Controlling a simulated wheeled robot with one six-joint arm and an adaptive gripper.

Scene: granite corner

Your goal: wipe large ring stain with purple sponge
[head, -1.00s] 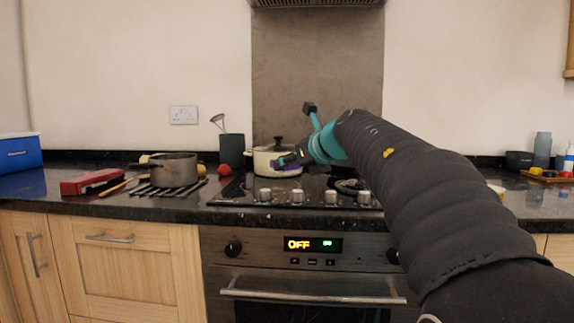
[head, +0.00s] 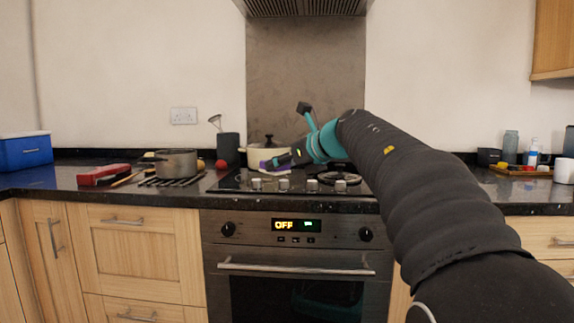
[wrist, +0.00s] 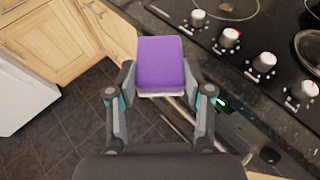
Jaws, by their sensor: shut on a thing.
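The purple sponge (wrist: 161,62) is held between the two fingers of my gripper (wrist: 160,84) in the wrist view, with a pale layer along its near edge. In that view it is over the floor and the front of the units, apart from the worktop. In the head view the sponge (head: 267,164) shows as a small purple patch at the tip of my gripper (head: 280,161), in front of the cream pot. I cannot make out the large ring stain in either view.
The black hob (head: 225,183) has knobs along its front, with a cream pot (head: 256,154) at its back. A grey saucepan (head: 176,163) on a rack and a red item (head: 103,174) stand left. A tray (head: 520,170) with bottles and a white mug (head: 564,171) stand right.

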